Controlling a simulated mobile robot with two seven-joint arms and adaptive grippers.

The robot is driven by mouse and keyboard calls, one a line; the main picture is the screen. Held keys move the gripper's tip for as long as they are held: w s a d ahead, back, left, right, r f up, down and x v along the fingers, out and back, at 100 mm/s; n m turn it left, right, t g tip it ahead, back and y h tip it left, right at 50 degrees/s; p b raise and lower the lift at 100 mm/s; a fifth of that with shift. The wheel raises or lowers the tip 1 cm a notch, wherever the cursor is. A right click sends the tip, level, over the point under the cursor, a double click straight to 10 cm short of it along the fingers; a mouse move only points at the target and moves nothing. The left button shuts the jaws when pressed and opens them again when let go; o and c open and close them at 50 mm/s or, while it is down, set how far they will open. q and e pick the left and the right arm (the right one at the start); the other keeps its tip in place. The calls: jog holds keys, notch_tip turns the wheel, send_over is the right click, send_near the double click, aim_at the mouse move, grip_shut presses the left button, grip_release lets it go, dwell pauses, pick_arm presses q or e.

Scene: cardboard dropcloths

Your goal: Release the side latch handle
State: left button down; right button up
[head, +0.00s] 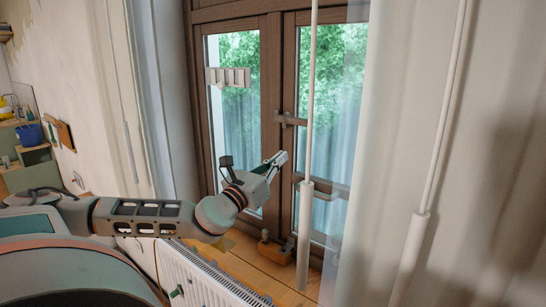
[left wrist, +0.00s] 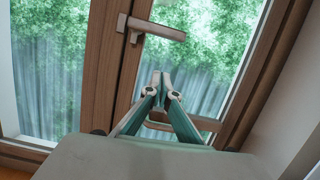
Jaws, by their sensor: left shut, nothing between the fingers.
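A brown window handle (head: 290,119) sits on the middle frame of the double window. In the left wrist view the handle (left wrist: 155,28) lies level, its lever pointing right from its mount. My left gripper (head: 279,159) is shut and empty, below the handle and apart from it in the head view. In the left wrist view the closed fingertips (left wrist: 160,76) are below the handle, in front of the window. A second horizontal bar (head: 322,189) shows lower on the right sash; it is partly behind my fingers in the wrist view. My right gripper is out of view.
A white hanging rod (head: 309,130) crosses in front of the right sash. A sheer curtain (head: 410,90) covers the right side. Below are a wooden sill (head: 262,262), a small wooden block (head: 273,250) and a white radiator (head: 200,280).

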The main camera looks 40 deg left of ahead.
pick_arm(q)
jog(key=p+v, duration=0.1)
jog(key=v, duration=0.1)
jog(key=shift+s+f, duration=0.1)
jog(key=shift+s, duration=0.2)
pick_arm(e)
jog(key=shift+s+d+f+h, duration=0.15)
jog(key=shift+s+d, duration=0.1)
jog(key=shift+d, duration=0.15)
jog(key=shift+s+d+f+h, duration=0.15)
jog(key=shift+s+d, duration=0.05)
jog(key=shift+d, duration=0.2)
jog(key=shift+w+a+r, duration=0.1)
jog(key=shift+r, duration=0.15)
